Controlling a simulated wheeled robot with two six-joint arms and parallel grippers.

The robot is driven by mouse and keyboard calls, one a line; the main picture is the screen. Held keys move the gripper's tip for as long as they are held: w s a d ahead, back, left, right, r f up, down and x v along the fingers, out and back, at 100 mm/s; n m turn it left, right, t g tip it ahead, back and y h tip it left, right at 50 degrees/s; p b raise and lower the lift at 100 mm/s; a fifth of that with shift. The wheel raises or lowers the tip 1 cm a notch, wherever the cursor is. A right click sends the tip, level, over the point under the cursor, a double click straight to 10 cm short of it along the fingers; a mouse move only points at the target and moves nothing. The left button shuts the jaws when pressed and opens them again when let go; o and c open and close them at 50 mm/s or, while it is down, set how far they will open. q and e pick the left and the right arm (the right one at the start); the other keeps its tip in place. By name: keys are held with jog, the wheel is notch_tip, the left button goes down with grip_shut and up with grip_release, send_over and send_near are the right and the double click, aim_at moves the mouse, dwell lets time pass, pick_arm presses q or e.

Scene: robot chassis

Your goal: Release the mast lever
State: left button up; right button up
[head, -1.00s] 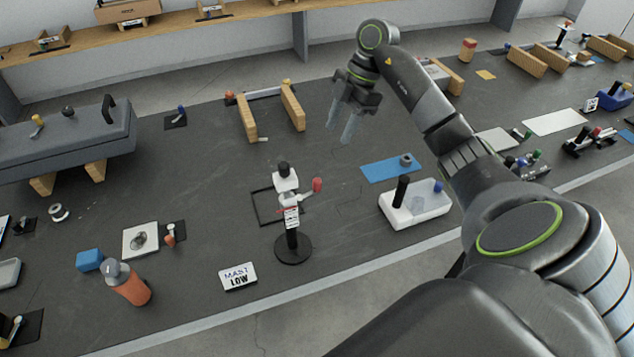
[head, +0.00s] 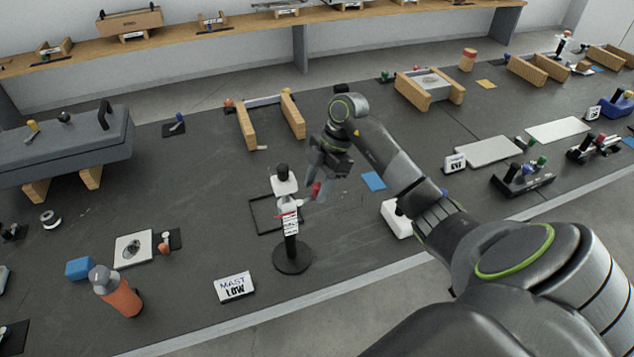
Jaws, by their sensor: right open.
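The mast (head: 291,235) is a black post on a round base with a white clamp body (head: 285,184) and a black knob on top. Its lever has a red end (head: 316,190) on the right side of the clamp. My right gripper (head: 314,188) is open with its fingertips at the red lever end, pointing down. I cannot tell whether the fingers touch the lever. A white sign reading "MAST LOW" (head: 235,287) stands in front of the mast. My left gripper is not in view.
An orange bottle (head: 122,298) and a blue block (head: 80,267) stand to the left. A white tray (head: 394,220) is partly behind my arm at right. Wooden rails (head: 292,115) stand farther back.

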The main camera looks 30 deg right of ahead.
jog(key=shift+f, duration=0.1)
grip_shut()
jog(key=shift+w+f+n+b, duration=0.15)
jog(key=shift+w+n+b, duration=0.15)
jog(key=shift+b, duration=0.35)
jog(key=shift+w+n+g+b, duration=0.3)
jog(key=shift+n+g, duration=0.1)
jog(key=shift+n, duration=0.3)
jog(key=shift+s, duration=0.1)
grip_release()
jog(key=shift+a, duration=0.1)
jog(key=shift+r, duration=0.25)
